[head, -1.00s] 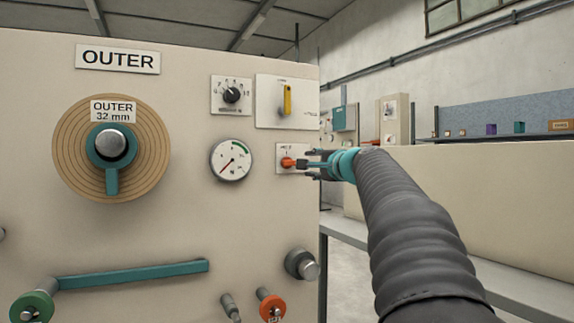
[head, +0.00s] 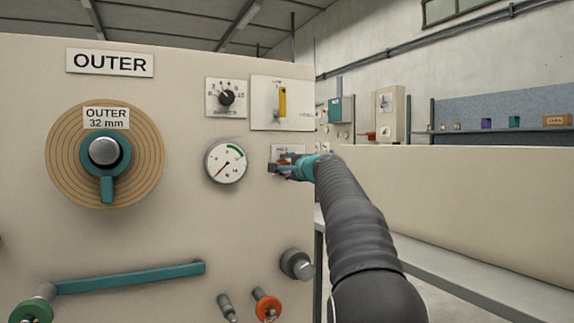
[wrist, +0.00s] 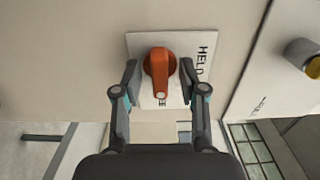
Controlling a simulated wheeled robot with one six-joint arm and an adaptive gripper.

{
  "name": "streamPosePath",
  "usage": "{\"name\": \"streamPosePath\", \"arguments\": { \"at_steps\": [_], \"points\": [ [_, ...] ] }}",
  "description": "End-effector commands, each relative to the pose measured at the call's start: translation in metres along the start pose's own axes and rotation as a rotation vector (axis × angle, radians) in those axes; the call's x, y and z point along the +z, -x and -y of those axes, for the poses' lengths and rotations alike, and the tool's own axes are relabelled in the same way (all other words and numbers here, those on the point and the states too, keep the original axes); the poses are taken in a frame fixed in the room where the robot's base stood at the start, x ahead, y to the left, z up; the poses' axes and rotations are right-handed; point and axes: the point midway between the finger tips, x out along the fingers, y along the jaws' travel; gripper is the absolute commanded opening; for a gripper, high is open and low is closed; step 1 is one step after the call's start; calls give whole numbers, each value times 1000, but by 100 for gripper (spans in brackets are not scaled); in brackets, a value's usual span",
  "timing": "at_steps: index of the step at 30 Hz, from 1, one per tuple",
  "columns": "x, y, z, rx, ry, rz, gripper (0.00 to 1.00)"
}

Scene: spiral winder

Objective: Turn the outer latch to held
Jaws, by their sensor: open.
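The orange latch (wrist: 160,68) is a round knob with a pointer arm, on a white plate (wrist: 137,45) marked HELD. In the wrist view the pointer aims down, towards my gripper's palm. The HELD mark lies to the right of the knob, and another mark is partly hidden by the pointer. My gripper (wrist: 160,75) is open. One finger is on each side of the latch, with a gap showing on both sides. In the head view my gripper (head: 283,168) covers most of the latch, and the top of its plate (head: 288,149) shows.
A yellow lever (head: 282,103) on a larger plate sits just above; it shows at the right in the wrist view (wrist: 302,57). A gauge (head: 226,161) is close to the left and a black dial (head: 226,98) is up left. The panel's right edge is near my arm.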

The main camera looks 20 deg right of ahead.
Motion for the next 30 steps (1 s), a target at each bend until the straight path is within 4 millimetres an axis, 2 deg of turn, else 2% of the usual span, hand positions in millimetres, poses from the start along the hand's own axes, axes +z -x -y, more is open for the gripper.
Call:
{"name": "streamPosePath", "arguments": {
  "at_steps": [5,9,10,22,30],
  "points": [
    [0,0,0,0,0,0,39],
    [0,0,0,0,0,0,4],
    [0,0,0,0,0,0,0],
    [0,0,-1,-1,34,0,0],
    [-1,0,-3,-1,193,-1,0]
  ]
}}
